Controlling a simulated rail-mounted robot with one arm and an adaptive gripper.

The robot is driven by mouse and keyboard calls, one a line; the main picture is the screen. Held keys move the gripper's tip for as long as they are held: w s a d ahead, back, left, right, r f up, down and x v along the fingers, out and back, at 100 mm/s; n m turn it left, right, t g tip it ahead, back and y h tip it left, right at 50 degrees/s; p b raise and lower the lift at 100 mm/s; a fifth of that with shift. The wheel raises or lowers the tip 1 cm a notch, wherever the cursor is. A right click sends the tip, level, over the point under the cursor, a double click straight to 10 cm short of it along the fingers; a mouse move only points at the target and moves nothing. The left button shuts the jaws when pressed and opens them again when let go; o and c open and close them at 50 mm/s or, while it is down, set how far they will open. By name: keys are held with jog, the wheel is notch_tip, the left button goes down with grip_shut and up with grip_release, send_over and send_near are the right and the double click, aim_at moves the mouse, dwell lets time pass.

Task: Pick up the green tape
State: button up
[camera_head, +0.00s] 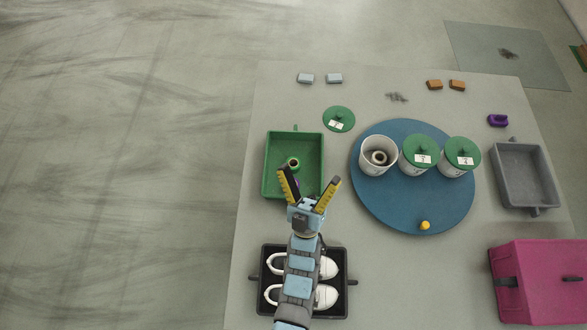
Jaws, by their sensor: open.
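A roll that looks like the green tape (293,164), with a tan core, lies in the green tray (269,150) at the left of the table. My gripper (309,175) is open and empty, its yellow and black fingers spread over the tray's front right part. The left fingertip is just below the roll in the picture; I cannot tell the height between them. A bit of something purple shows behind the left finger, mostly hidden.
A black tray (267,251) with white shoes lies under my arm. The blue round board (385,205) carries white buckets, two with green lids; the open bucket (367,163) holds a roll. A grey tray (505,185) and a magenta box (545,280) stand at right.

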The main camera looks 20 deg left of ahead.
jog(key=w+a+f+n+g+b, duration=0.4)
jog(key=a+f, duration=0.3)
jog(key=f, duration=0.3)
jog(key=w+a+f+n+g+b, duration=0.4)
jog(key=a+f+n, duration=0.15)
jog(key=f, duration=0.55)
jog(key=w+a+f+n+g+b, duration=0.35)
jog(key=a+f, duration=0.35)
jog(key=f, duration=0.3)
jog(key=n+g+h+b, duration=0.3)
jog(key=n+h+b, duration=0.9)
jog(key=b, duration=1.1)
send_near(296, 161)
jog(key=shift+w+a+f+m+h, duration=0.3)
jog(key=shift+w+f+m+h, duration=0.1)
jog(key=shift+m+h, duration=0.25)
jog(key=shift+w+d+t, duration=0.1)
jog(key=shift+w+t, duration=0.15)
jog(key=shift+w, duration=0.25)
jog(key=shift+b+x, duration=1.7)
jog(key=shift+x, duration=0.9)
jog(key=shift+s+f, duration=0.1)
jog(key=shift+f, duration=0.05)
